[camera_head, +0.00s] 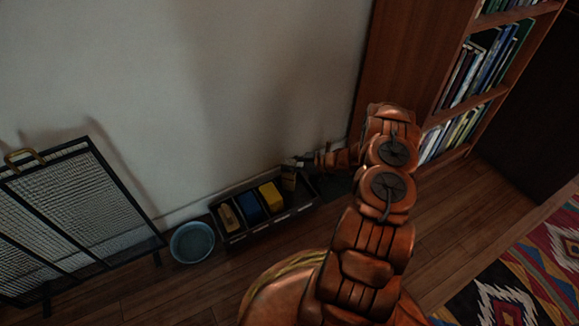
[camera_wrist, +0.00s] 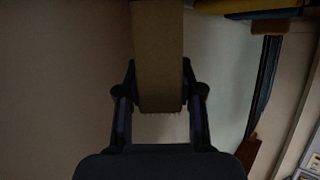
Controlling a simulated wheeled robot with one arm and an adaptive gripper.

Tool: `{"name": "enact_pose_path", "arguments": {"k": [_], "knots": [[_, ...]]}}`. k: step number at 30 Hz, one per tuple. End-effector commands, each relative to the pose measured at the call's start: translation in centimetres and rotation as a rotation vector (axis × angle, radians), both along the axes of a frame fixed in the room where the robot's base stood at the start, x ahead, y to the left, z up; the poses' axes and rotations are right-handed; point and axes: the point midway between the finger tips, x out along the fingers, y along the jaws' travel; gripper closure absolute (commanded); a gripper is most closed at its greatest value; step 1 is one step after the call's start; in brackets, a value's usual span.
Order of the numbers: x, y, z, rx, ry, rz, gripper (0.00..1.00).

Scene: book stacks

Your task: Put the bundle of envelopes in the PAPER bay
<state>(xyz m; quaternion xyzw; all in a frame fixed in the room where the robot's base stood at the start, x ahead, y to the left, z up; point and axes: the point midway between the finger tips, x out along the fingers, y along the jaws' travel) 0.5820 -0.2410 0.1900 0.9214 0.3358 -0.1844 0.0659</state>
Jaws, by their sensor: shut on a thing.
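My gripper (camera_head: 297,164) is at the right end of a dark divided tray (camera_head: 267,225) on the floor against the wall. It is shut on a tan-brown bundle of envelopes (camera_head: 289,179), held upright over or partly in the rightmost bay; I cannot tell whether it touches the bottom. In the wrist view the bundle (camera_wrist: 158,45) stands between the two fingers of my gripper (camera_wrist: 158,85). The tray also holds a tan thing (camera_head: 228,216), a blue thing (camera_head: 248,206) and a yellow thing (camera_head: 271,197). Small pale labels on its front are too small to read.
A blue-grey round bin (camera_head: 193,243) stands just left of the tray. A black-framed mesh screen (camera_head: 75,215) leans farther left. A wooden bookcase (camera_head: 470,100) stands at right, with a patterned rug (camera_head: 520,280) in front. The wood floor before the tray is clear.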

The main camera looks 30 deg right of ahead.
Motion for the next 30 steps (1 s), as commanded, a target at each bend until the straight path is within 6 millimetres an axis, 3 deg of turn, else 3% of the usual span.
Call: {"name": "enact_pose_path", "arguments": {"k": [9,10,16,30], "knots": [[0.03,-0.03,-0.14,-0.001,-0.001,0.0,1.0],[0.04,-0.02,-0.09,-0.001,-0.001,0.0,0.6],[0.04,-0.03,-0.07,-0.001,-0.001,0.001,0.4],[-0.39,-0.54,0.65,-0.002,-0.003,-0.002,0.38]]}}
